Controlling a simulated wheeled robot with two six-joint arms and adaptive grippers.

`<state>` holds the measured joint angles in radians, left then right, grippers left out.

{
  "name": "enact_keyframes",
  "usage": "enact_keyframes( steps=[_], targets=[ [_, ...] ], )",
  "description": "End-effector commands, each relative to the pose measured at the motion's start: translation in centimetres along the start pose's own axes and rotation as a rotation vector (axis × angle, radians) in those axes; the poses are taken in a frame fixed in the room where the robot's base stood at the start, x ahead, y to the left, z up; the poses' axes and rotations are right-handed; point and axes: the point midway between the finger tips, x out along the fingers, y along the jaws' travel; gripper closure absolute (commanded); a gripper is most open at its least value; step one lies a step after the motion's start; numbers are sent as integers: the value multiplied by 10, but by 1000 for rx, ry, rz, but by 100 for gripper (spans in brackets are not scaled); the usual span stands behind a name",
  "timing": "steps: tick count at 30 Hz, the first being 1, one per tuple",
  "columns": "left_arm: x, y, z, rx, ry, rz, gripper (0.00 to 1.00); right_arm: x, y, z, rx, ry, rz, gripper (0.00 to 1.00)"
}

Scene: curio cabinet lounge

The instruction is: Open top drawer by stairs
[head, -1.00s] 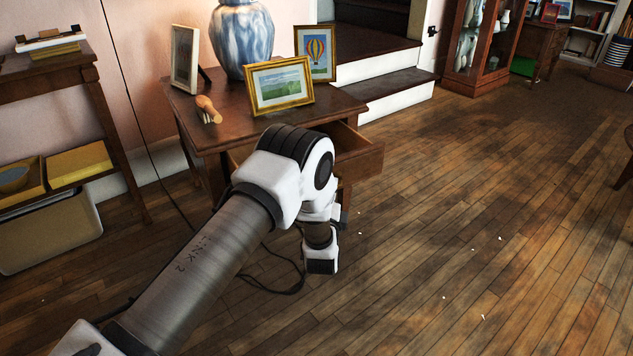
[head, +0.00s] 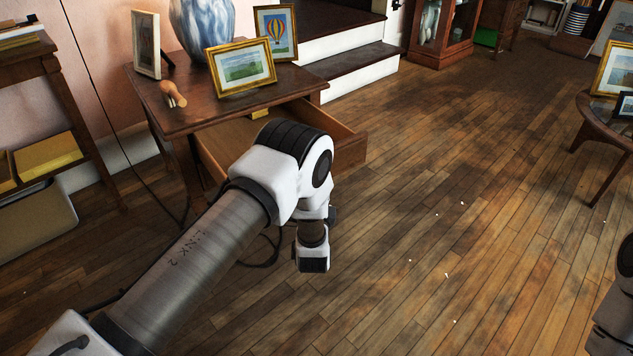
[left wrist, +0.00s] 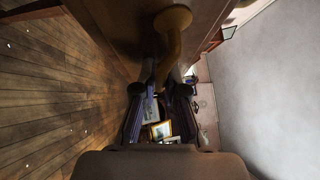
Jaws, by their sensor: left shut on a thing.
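The top drawer (head: 345,139) of the small wooden side table (head: 185,112) by the stairs (head: 345,62) stands well open, its inside visible. My left arm covers most of the drawer front in the head view. In the left wrist view a curved brass-coloured handle (left wrist: 173,45) stands out from the wooden drawer front (left wrist: 115,25). My left gripper (left wrist: 157,92) is shut on this handle. Its fingers are hidden behind the arm in the head view. Part of my right arm shows at the right edge, but its gripper is out of view.
A blue-and-white vase (head: 203,30), a landscape picture (head: 240,68), a balloon picture (head: 276,32), another frame (head: 146,45) and a wooden-handled brush (head: 173,95) stand or lie on the table. A small yellow item (head: 260,113) is in the drawer. Open floor (head: 450,190) lies to the right.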

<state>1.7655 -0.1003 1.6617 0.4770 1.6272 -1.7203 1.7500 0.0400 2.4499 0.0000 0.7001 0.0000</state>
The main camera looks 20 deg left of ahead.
Motion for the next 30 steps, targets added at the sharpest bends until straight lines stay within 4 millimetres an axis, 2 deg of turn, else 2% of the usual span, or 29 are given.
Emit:
enact_keyframes(
  steps=[1,2,11,14,17,24,27,30],
  targets=[
    [0,1,0,1,-1,3,83,0,0,0,0,0,0,60],
    [0,1,0,1,-1,2,78,0,0,0,0,0,0,60],
    [-1,1,0,1,0,1,78,0,0,0,0,0,0,60],
    [-9,1,0,2,1,2,78,0,0,0,0,0,0,60],
    [-27,1,0,3,3,3,78,0,0,0,0,0,0,60],
    [-90,2,-1,5,4,5,78,0,0,0,0,0,0,60],
    [-108,1,-1,3,3,4,78,0,0,0,0,0,0,60],
    [-118,1,0,2,1,2,78,0,0,0,0,0,0,60]
  ],
)
